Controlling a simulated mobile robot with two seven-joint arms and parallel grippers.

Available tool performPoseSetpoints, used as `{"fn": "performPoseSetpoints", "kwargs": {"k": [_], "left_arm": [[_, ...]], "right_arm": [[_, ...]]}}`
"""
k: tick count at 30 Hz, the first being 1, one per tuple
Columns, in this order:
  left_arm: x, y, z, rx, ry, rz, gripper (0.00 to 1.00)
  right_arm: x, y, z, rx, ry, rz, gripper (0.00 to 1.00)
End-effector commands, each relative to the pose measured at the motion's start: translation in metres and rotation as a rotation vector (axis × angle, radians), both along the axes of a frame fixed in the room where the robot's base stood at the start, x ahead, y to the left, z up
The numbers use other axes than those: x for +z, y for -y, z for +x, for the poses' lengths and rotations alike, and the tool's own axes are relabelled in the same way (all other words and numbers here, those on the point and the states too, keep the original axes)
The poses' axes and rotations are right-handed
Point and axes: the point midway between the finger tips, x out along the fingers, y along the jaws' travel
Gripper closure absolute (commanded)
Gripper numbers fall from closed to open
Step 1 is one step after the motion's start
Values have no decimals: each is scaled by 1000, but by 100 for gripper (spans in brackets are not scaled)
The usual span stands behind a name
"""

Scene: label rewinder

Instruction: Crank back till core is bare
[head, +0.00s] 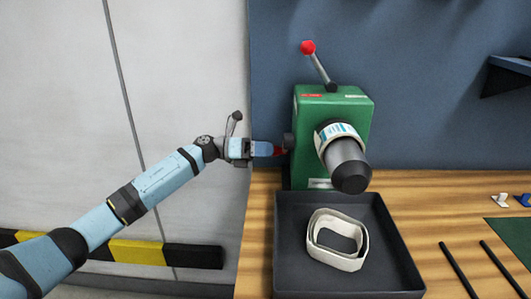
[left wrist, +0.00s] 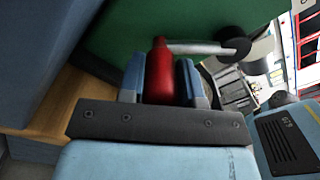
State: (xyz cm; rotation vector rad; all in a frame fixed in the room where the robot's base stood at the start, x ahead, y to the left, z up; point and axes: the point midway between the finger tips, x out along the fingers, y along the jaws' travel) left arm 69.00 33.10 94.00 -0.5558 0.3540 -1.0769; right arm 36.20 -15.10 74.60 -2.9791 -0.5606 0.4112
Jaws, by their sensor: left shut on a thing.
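The green rewinder (head: 332,105) stands at the back of the wooden bench. Its grey core (head: 345,155) sticks out toward me with a dark end. A white band with blue print (head: 336,131) is still around the core's rear part. My left gripper (head: 277,150) is shut on the red crank handle at the machine's left side. In the left wrist view the red handle (left wrist: 160,72) sits between the two fingers, joined to a metal crank arm (left wrist: 200,47). A loose white strip (head: 336,258) lies looped in the dark tray (head: 392,262). My right gripper is out of view.
A lever with a red knob (head: 308,47) rises from the machine's top. Two black rods (head: 457,268) and a green mat (head: 514,240) lie on the bench (head: 420,195) at right. A dark shelf (head: 508,75) juts from the blue wall. Left of the bench is open.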

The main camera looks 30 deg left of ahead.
Motion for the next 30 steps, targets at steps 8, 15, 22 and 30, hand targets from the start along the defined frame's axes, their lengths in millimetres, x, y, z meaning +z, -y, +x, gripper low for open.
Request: {"fn": "performPoseSetpoints", "kwargs": {"k": [8,15,22,30], "left_arm": [[2,-1,1,5,1,-3,46],[1,-1,0,3,0,-2,43],[1,-15,-6,5,-1,-1,43],[1,-69,-33,6,-4,0,43]], "right_arm": [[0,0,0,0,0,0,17],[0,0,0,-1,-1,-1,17],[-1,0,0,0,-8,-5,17],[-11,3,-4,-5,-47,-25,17]]}}
